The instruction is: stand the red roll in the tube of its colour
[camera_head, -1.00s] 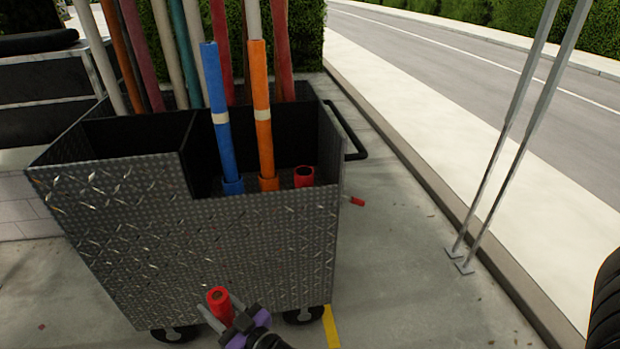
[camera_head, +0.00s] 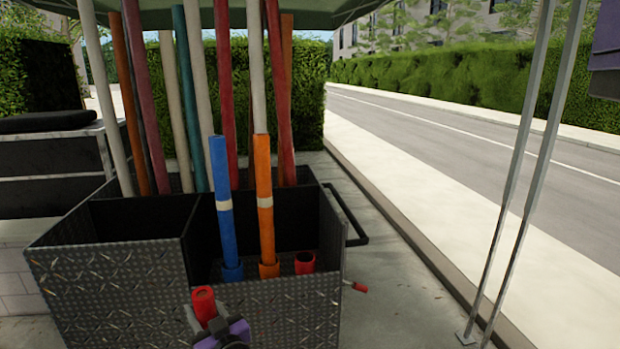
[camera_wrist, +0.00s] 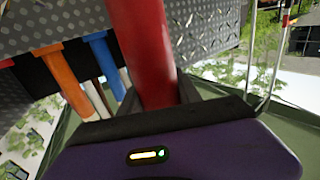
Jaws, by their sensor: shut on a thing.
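My gripper (camera_head: 213,322) is shut on the red roll (camera_head: 204,303), in front of the cart's near wall. The roll is about upright in the head view, its open top end showing. In the wrist view the red roll (camera_wrist: 142,50) rises from between the fingers, and its far end is cut off. The red tube (camera_head: 305,262) stands in the cart's front right corner, its open mouth just above the wall and empty as far as I see. It is to the right of the roll and farther back.
The diamond-plate cart (camera_head: 110,290) holds a blue roll (camera_head: 221,190) and an orange roll (camera_head: 264,190) in their tubes. Several long poles stand behind. A handle (camera_head: 350,220) juts from the cart's right side. Thin metal posts (camera_head: 520,150) stand at the right.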

